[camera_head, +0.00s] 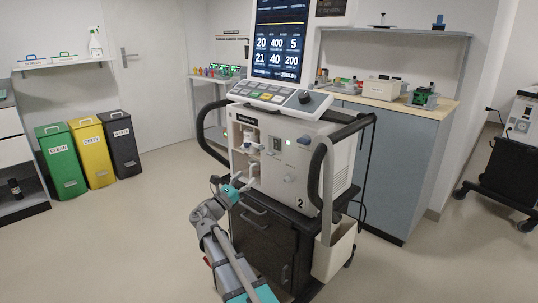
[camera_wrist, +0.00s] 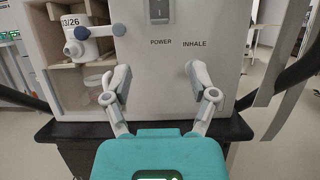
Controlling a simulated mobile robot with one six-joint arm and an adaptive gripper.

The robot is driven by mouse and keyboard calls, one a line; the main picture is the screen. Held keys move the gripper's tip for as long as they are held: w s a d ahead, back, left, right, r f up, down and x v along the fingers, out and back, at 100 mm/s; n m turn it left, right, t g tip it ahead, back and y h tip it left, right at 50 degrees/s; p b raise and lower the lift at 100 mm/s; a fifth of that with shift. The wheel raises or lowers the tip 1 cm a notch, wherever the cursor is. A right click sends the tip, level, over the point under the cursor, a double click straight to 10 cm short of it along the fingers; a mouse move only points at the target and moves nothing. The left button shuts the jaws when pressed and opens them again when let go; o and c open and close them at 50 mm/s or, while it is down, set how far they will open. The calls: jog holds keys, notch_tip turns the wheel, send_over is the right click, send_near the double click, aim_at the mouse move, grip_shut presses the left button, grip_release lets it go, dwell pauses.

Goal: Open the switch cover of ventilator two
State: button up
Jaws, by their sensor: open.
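Ventilator two (camera_head: 299,190), a white unit marked "2" on a dark cart, stands in the middle of the head view. In the wrist view its front panel (camera_wrist: 222,62) shows a grey switch piece (camera_wrist: 158,11) above the words POWER and INHALE. The top of this piece is cut off, and I cannot tell a cover apart from the switch. My gripper (camera_head: 234,181) is in front of the ventilator's lower front. In the wrist view my gripper (camera_wrist: 158,78) has its fingers wide apart, with nothing between them, below the switch piece.
Dark handle bars (camera_head: 348,130) flank the ventilator. A white bin (camera_head: 334,252) hangs at the cart's right. Open floor (camera_head: 130,240) lies to the left.

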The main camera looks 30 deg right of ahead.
aim_at(269, 154)
jog(key=p+x, duration=0.4)
jog(key=x, duration=0.9)
jog(key=shift+p, duration=0.4)
grip_shut()
jog(key=shift+a, duration=0.15)
jog(key=shift+r, duration=0.1)
